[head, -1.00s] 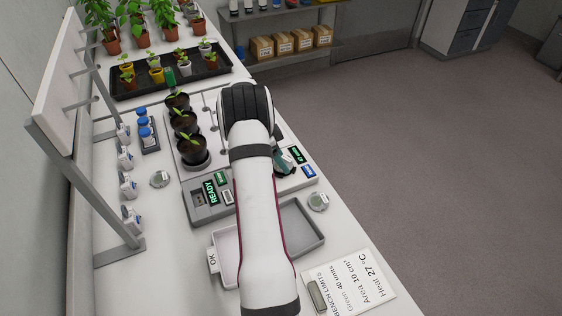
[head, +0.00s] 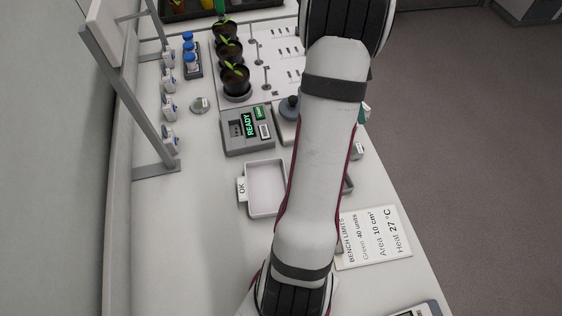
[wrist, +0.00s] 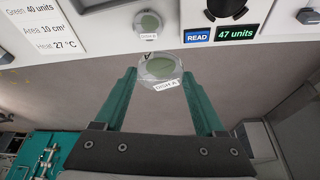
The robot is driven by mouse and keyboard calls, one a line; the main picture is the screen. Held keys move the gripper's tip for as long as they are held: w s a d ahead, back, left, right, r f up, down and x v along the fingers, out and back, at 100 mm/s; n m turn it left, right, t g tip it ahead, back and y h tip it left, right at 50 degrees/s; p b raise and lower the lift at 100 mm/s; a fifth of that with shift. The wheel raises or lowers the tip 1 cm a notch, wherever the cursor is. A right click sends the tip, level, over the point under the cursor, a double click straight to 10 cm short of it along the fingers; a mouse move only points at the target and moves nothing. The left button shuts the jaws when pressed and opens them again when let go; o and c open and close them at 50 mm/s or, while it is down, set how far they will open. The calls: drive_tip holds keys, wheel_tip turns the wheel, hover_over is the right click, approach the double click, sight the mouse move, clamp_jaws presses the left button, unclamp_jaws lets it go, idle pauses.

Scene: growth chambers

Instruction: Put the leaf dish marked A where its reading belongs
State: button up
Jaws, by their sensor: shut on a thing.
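In the wrist view my gripper (wrist: 160,76) has teal fingers shut on a clear round dish (wrist: 160,66) with a green leaf disc. Its label reads DISH A. The dish shows against the floor beyond the bench edge. A display reading "47 units" (wrist: 236,34) sits beside a blue READ button (wrist: 197,37) on the bench device. In the head view the arm hides most of my gripper; a bit of teal shows at its right. A limits card (head: 374,237) lists Green 40 units, Area 10 cm², Heat 27 °C. A pale tray labelled OK (head: 251,206) stands left of the arm.
Dish B (wrist: 148,23) rests on the bench near its edge. Another dish (head: 200,105) lies at the left. A grey device showing READY (head: 235,146) stands behind the OK tray, with potted seedlings (head: 234,82) beyond.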

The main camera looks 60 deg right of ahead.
drive_tip(key=a+f+m+y, duration=0.2)
drive_tip(key=a+m, duration=0.3)
drive_tip(key=a, duration=1.5)
drive_tip(key=g, duration=0.1)
hover_over(270, 190)
drive_tip(key=w, duration=0.1)
wheel_tip(270, 190, down, 7)
drive_tip(key=shift+a+r, duration=0.1)
drive_tip(key=f, duration=0.4)
drive_tip(key=shift+w+f, duration=0.1)
drive_tip(key=shift+w, duration=0.1)
drive_tip(key=shift+f, duration=0.15)
drive_tip(key=o, duration=1.4)
